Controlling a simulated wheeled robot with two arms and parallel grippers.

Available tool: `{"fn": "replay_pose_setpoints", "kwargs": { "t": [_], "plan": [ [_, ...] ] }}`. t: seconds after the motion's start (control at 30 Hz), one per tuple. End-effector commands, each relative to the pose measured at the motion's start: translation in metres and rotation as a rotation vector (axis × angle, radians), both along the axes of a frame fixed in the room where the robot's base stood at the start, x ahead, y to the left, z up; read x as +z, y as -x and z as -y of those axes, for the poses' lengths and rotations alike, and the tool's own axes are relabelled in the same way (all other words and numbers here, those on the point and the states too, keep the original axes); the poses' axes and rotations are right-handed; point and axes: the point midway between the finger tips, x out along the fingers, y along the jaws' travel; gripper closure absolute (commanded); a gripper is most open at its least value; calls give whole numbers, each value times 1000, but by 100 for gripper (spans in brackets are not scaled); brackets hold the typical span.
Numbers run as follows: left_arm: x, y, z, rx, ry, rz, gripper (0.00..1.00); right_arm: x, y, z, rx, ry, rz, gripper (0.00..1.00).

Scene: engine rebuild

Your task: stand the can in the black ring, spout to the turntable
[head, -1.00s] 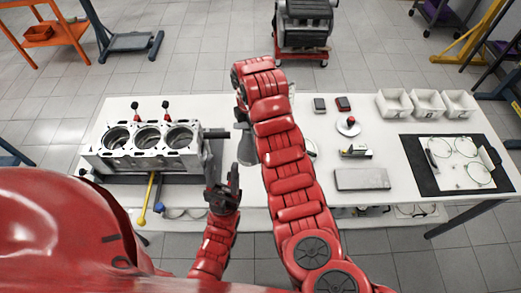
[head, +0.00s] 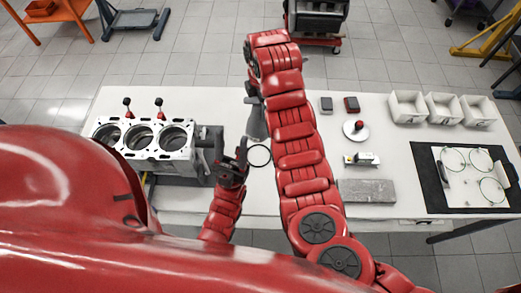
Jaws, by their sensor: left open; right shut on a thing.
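The grey can (head: 257,123) hangs under my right gripper (head: 252,90), which is shut on it. My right arm and hand hide the can's upper part, so I cannot tell where its spout points. The black ring (head: 259,165) lies on the white table, just in front of the can and a little right of my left gripper (head: 232,153). My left gripper is open and empty, fingers up, between the engine block and the ring. I cannot single out the turntable for sure; a dark base (head: 205,160) shows beside the block.
To the right lie a grey slab (head: 366,191), a round disc with a red knob (head: 355,131), white bins (head: 408,107) and a black mat (head: 430,180). The table between ring and block is narrow.

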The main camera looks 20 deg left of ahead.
Motion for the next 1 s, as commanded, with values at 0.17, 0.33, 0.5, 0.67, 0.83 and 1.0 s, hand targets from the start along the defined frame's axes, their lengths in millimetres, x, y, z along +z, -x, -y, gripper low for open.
{"fn": "replay_pose_setpoints", "kwargs": {
  "t": [0.17,0.33,0.5,0.67,0.83,1.0],
  "plan": [
    [-15,0,0,0,0,-1,50,-15,0,0,0,-1,1,100],
    [-25,0,0,0,0,0,50,-24,0,0,0,-1,1,100],
    [-46,0,0,0,0,0,50,-45,0,0,0,-1,1,100],
    [-65,0,0,0,0,0,50,-64,0,0,0,-1,1,100],
    [-74,0,0,0,0,0,50,-74,-1,0,0,-1,2,100],
    [-90,0,0,0,0,0,50,-99,-1,0,-1,-3,2,100]
  ]
}}
